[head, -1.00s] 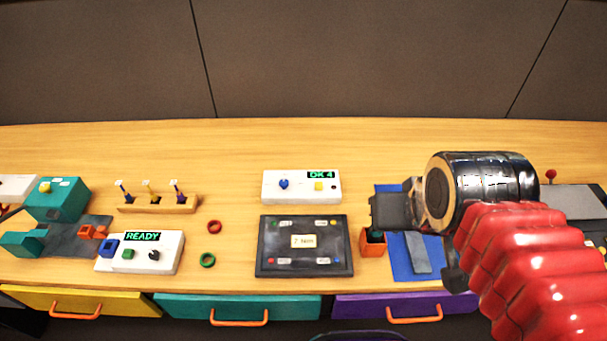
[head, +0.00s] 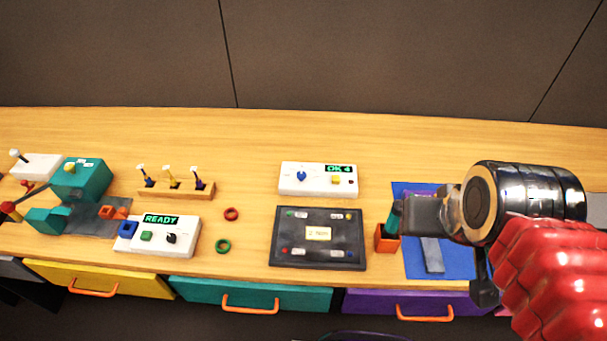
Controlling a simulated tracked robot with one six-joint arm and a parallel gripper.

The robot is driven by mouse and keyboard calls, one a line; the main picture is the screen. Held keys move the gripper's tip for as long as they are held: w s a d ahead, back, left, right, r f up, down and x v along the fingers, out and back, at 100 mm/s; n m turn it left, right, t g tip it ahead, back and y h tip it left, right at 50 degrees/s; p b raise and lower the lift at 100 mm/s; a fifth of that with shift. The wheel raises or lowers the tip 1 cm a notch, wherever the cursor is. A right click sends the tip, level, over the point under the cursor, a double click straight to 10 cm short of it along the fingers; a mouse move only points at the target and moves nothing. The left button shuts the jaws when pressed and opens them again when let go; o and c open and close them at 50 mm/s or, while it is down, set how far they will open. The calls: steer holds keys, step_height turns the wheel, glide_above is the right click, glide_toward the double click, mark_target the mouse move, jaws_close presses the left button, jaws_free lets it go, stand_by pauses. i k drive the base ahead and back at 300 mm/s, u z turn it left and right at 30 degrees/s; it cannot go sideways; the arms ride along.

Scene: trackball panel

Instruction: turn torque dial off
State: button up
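Two white control boxes carry dials, and I cannot tell by label which is the torque dial. The back box (head: 290,190) has a blue dial (head: 302,175), a yellow button (head: 336,180) and a green display (head: 339,168) that seems to read OK 4. The front-left box (head: 190,249) has a black dial (head: 171,238), a green button (head: 147,236) and a READY display (head: 161,219). My gripper (head: 412,219) is in front of the bench's right part, pointing left, apart from both boxes. Its fingers are seen side-on, so their opening is unclear.
A dark panel (head: 287,251) with a small card lies in front of the back box. An orange cup (head: 386,240) holding a teal-handled item and a blue mat (head: 459,262) are near my gripper. Bare wood lies behind.

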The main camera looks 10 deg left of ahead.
mark_target(301, 176)
steer(key=k, duration=1)
steer(key=u, duration=1)
steer(key=i, duration=1.5)
steer(key=z, duration=0.05)
